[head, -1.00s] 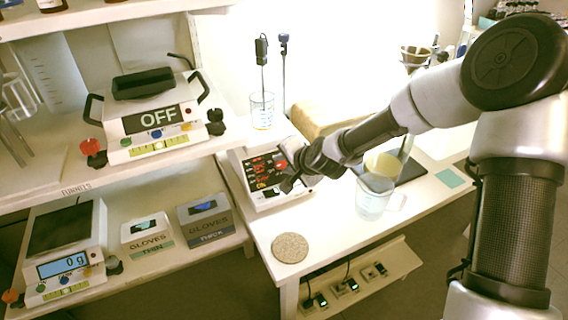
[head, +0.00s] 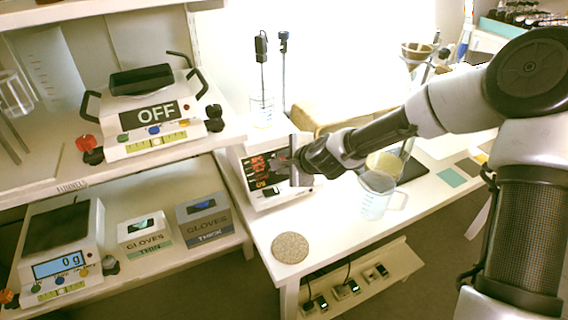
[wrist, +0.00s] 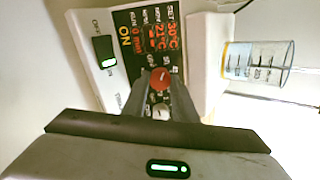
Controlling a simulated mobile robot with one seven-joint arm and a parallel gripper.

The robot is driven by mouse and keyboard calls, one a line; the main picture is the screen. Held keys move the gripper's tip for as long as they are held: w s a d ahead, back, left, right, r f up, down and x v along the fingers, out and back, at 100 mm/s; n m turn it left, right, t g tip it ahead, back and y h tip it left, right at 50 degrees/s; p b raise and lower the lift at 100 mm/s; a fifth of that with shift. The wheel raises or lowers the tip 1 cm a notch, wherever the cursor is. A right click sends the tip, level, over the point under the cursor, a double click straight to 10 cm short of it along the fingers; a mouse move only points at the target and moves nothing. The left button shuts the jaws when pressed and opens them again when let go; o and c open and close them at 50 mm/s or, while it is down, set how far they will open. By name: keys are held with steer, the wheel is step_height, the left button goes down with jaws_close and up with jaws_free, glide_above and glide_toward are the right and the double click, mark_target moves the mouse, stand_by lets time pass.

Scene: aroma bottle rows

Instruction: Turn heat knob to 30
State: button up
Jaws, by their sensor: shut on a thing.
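The white heating device (head: 240,165) stands on the bench with a dark display panel; it also shows in the wrist view (wrist: 200,60). Its display (wrist: 150,35) reads SET 30°C, NOW 21°C, RUN 0 min and ON. A red knob (wrist: 160,78) sits just below the display and a white knob (wrist: 161,112) below that. My gripper (wrist: 161,86) is shut on the red knob, with one finger on each side. In the head view my gripper (head: 293,165) covers the knobs. A green-lit switch (wrist: 104,50) is left of the display.
A clear graduated beaker (wrist: 255,62) stands right beside the device. A jug (head: 374,198) stands to the right below my arm. A round cork mat (head: 290,247) lies in front. A shelf with a device reading OFF (head: 150,118) is on the left.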

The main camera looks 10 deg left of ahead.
stand_by(0.3)
steer(key=o, duration=1)
steer(key=shift+o, duration=0.2)
steer(key=p+v, duration=0.5)
steer(key=v, duration=1.2)
steer(key=shift+r, duration=0.15)
steer(key=shift+s+d, duration=0.15)
